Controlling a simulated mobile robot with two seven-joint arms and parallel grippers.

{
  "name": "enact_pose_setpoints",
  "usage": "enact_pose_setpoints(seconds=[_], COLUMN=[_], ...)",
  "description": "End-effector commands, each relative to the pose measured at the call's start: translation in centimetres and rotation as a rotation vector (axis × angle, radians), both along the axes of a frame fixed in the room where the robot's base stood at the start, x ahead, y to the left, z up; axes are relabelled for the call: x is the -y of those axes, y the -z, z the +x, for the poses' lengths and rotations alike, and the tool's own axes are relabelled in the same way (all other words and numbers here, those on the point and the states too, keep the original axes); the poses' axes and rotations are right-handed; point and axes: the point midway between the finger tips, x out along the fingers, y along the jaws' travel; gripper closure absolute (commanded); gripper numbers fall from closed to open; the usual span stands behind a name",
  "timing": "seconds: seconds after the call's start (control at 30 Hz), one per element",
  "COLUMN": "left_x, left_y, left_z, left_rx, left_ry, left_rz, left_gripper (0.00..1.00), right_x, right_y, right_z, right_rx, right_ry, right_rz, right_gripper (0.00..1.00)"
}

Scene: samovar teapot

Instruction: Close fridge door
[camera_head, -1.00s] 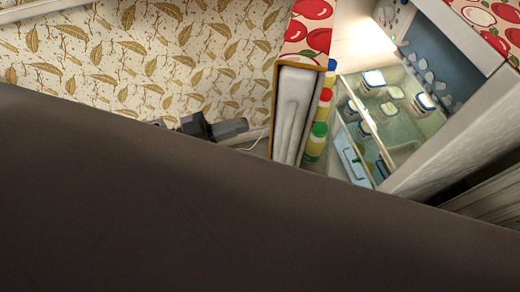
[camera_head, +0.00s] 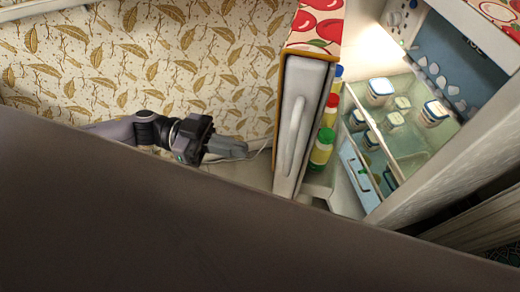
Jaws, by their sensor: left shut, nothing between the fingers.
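The fridge door (camera_head: 292,135) stands open in the middle of the head view. Its outer side with a white vertical handle faces left, and bottles with coloured caps show on its inner side. The fridge body (camera_head: 465,140) is at the right, its lit inside open to view. My left gripper (camera_head: 246,148) is to the left of the door, low near the wall, fingers shut and pointing right toward the door. It holds nothing, and a gap shows between the fingertips and the door. My right gripper is not in view.
Containers (camera_head: 433,112) stand on the fridge shelves. A large dark surface covers the lower part and hides what lies below.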

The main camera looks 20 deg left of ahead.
Motion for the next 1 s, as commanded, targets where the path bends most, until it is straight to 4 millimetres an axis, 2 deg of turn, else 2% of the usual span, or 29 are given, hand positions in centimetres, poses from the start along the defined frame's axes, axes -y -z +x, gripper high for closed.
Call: enact_pose_setpoints(seconds=[0.1, 0.33, 1.0], left_x=[2.5, 5.0, 5.7], left_y=[-0.1, 0.0, 0.0], left_z=[0.2, 0.4, 0.4], left_rx=[0.003, 0.002, 0.0], left_ry=[0.002, 0.0, -0.005], left_rz=[-0.005, -0.001, 0.0], left_gripper=[1.0, 1.0, 1.0], right_x=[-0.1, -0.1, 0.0], right_y=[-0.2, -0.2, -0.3], right_z=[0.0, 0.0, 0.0], right_rx=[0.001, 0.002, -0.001], right_ry=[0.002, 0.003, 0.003], right_rz=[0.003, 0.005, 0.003], right_gripper=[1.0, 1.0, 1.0])
